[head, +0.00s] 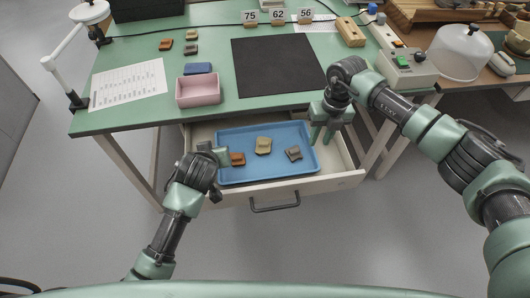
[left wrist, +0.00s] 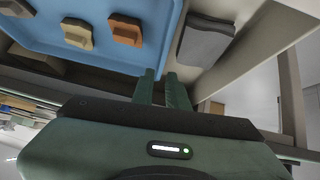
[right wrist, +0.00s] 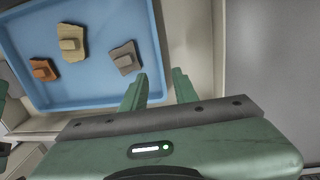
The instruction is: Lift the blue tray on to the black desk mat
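The blue tray (head: 266,173) lies in the open drawer (head: 345,178) below the green desk. It holds an orange-brown sherd (head: 237,159), a tan sherd (head: 263,145) and a grey-brown sherd (head: 293,153). My left gripper (head: 223,157) is at the tray's left side; in the left wrist view its close-set fingers (left wrist: 161,76) pinch the tray's rim. My right gripper (head: 321,140) is at the right side; in the right wrist view its fingers (right wrist: 160,75) stand apart, one on each side of the rim. The black desk mat (head: 278,66) is bare on the desktop.
A pink box (head: 198,91) and a dark blue block (head: 198,68) stand left of the mat. A printed sheet (head: 128,84) lies farther left. Number cards (head: 278,14) stand behind the mat. A dark grey folded-looking item (left wrist: 205,40) lies in the drawer beside the tray.

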